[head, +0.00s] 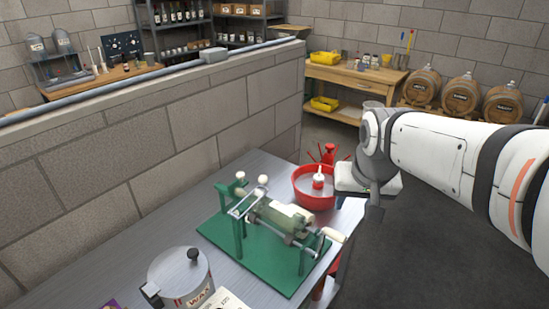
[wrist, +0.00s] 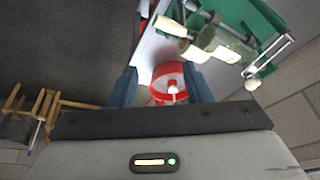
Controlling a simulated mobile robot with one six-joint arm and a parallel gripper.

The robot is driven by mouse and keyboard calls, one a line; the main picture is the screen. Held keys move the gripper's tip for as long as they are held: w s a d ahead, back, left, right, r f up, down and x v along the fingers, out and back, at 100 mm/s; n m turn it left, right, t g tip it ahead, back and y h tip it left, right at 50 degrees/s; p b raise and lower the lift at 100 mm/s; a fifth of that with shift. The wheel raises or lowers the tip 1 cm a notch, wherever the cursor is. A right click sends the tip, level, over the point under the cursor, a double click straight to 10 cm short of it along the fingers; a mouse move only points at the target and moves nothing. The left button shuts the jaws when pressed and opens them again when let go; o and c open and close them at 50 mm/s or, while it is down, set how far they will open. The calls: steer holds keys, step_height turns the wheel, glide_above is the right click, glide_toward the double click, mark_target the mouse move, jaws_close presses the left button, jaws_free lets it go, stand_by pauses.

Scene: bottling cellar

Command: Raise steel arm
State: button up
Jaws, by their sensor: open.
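A green machine (head: 270,215) with a roller and cream-handled crank stands on a green base on the grey bench. A thin steel arm (head: 243,203), a narrow bar frame, lies low at its left side, near two cream knobs. The steel arm also shows in the wrist view (wrist: 270,53), at the upper right. My gripper (head: 374,212) is right of the machine, past the bench edge, well apart from the steel arm. In the wrist view its two fingers (wrist: 161,84) are spread wide, with nothing held between them.
A red bowl (head: 297,190) with a white-topped item inside stands behind the machine, near my gripper. A lidded metal pot (head: 172,272) stands at the bench's front left. A block wall (head: 160,135) runs along the back. Open floor lies to the right.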

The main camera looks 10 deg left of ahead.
steer(key=w+a, duration=0.8)
steer(key=a, duration=0.1)
steer(key=y+b, duration=0.1)
glide_above(263, 176)
steer(key=s+d, duration=0.1)
steer(key=s, duration=0.2)
step_height(263, 176, down, 3)
steer(key=x, duration=0.2)
steer(key=p+x, duration=0.1)
steer(key=x, duration=0.5)
steer(key=shift+w+r, duration=0.15)
steer(key=shift+w, duration=0.2)
steer(key=shift+c, duration=0.4)
jaws_close()
